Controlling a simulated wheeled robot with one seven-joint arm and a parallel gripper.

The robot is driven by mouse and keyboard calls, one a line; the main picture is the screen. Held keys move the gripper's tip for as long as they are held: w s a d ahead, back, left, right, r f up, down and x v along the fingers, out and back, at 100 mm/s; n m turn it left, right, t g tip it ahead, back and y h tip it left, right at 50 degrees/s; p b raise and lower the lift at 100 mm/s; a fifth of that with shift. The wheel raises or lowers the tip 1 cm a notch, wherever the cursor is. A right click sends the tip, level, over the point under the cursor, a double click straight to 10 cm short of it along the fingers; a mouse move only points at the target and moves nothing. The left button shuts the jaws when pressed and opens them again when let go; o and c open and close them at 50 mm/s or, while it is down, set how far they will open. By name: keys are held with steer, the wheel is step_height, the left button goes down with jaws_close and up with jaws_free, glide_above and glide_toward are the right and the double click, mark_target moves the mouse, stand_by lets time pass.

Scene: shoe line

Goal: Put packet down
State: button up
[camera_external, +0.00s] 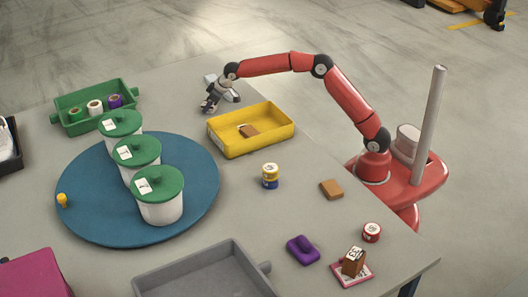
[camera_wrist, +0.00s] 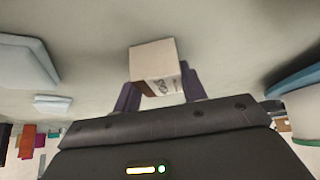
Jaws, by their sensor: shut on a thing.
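My gripper (camera_external: 209,105) is above the grey table near its far edge, just to the left of the yellow tray (camera_external: 262,147). In the wrist view it is shut on a small packet (camera_wrist: 155,58), with a dark finger on either side. The packet looks like a box with a pale face, a brown side and dark print. In the external view the packet is too small and covered to make out clearly. I cannot tell whether it touches the table.
A brown block (camera_external: 249,131) lies in the yellow tray. Left are a blue round mat (camera_external: 85,215) with green-lidded tubs (camera_external: 160,207) and a green bin (camera_external: 72,128) of spools. Stacked tins (camera_external: 270,176), a purple piece (camera_external: 303,250) and a grey tray (camera_external: 200,275) stand nearer. Table around my gripper looks clear.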

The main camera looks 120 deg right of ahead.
steer(key=o, duration=1)
